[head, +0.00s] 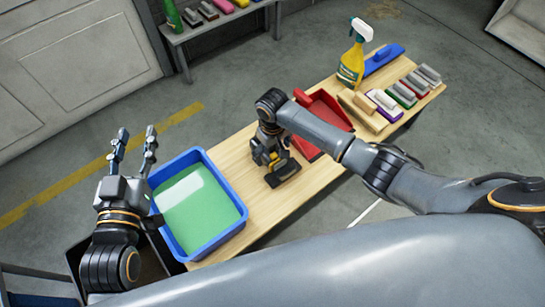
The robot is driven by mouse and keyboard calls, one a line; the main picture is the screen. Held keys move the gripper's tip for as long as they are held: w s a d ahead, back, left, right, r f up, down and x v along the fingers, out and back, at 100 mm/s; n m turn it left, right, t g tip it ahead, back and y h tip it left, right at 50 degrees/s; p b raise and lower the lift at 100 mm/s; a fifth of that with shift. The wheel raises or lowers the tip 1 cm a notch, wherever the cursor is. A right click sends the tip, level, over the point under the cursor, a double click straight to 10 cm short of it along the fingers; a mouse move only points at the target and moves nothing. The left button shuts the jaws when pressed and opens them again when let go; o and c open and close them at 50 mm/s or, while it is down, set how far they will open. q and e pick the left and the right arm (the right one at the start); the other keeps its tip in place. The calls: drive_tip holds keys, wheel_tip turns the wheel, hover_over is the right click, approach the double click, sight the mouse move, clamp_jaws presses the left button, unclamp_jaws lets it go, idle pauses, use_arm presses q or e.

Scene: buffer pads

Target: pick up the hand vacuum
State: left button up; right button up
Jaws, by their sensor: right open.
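The hand vacuum (284,171), a black and yellow device, stands on the wooden table in the head view, just left of the red dustpan. My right gripper (268,148) points down right at it and overlaps its upper part. The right gripper's fingertips are largely hidden, and I cannot tell whether they touch the vacuum. My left gripper (136,134) is open and empty, fingers spread, left of the blue tub and away from the vacuum.
A blue tub (241,222) with green liquid stands at the table's left end. A red dustpan (325,107), a yellow spray bottle (351,66), a blue tool (384,59) and several brushes (407,92) stand to the right. The wooden table (300,194) is bare in front of the vacuum.

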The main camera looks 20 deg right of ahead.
drive_tip(key=shift+f, duration=0.5)
use_arm(q)
wheel_tip(320, 180, up, 2)
drive_tip(key=shift+d+r+t+h, duration=0.15)
drive_tip(key=shift+t+h, duration=0.15)
drive_tip(key=shift+t, duration=0.3)
use_arm(e)
drive_tip(key=shift+r, duration=0.1)
drive_tip(key=c, duration=1.9)
